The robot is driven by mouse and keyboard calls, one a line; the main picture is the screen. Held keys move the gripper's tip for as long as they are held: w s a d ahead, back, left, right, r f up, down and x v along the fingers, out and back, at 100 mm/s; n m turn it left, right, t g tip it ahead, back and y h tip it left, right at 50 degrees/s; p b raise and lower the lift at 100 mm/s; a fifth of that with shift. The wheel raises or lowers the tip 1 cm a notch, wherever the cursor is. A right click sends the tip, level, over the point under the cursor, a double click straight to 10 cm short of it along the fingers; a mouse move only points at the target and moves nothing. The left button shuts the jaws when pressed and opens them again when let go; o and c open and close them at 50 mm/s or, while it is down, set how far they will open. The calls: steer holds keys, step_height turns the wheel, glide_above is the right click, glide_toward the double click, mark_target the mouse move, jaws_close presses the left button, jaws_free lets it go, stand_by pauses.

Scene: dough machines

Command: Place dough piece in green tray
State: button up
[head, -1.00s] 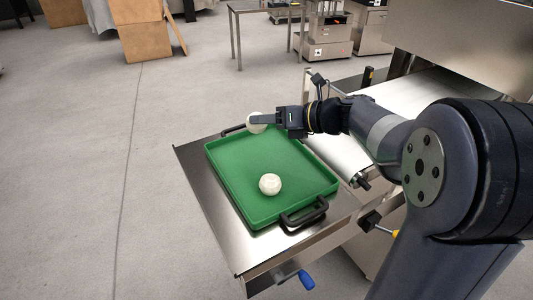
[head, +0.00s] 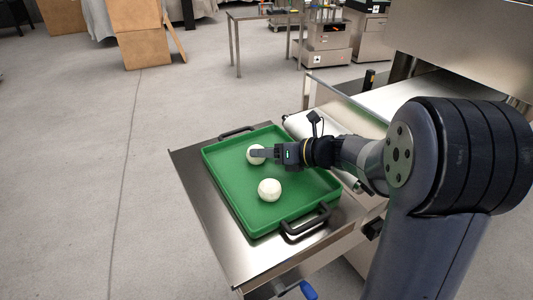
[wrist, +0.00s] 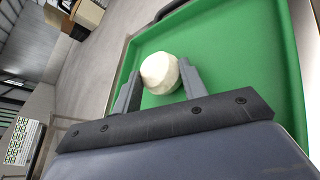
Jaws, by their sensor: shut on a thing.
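A white dough piece (head: 255,159) is between the fingers of my gripper (head: 259,153), over the far half of the green tray (head: 226,190). My gripper is shut on it, and the wrist view also shows the dough (wrist: 160,70) between the two grey fingers. I cannot tell whether the dough touches the tray floor. A second white dough piece (head: 269,190) lies in the tray, nearer the front and apart from the held one. The green tray also fills much of the wrist view (wrist: 235,60).
The tray stands on a steel table (head: 205,215) and has black handles (head: 305,224) at its near and far ends. A machine with a pale roller or belt (head: 330,140) is right of the tray. The tray's left and near parts are clear.

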steer(key=shift+f, duration=0.15)
steer(key=o, duration=1)
steer(key=shift+s+d+r, duration=0.1)
steer(key=shift+d+r, duration=0.15)
steer(key=shift+r, duration=0.05)
steer(key=p+v, duration=0.1)
steer(key=v, duration=0.9)
steer(key=shift+s+d+r+p, duration=0.1)
steer(key=shift+d+p, duration=0.1)
steer(key=shift+p, duration=0.2)
steer(key=shift+s+d+r, duration=0.1)
steer(key=shift+s+d, duration=0.15)
steer(key=shift+d, duration=0.2)
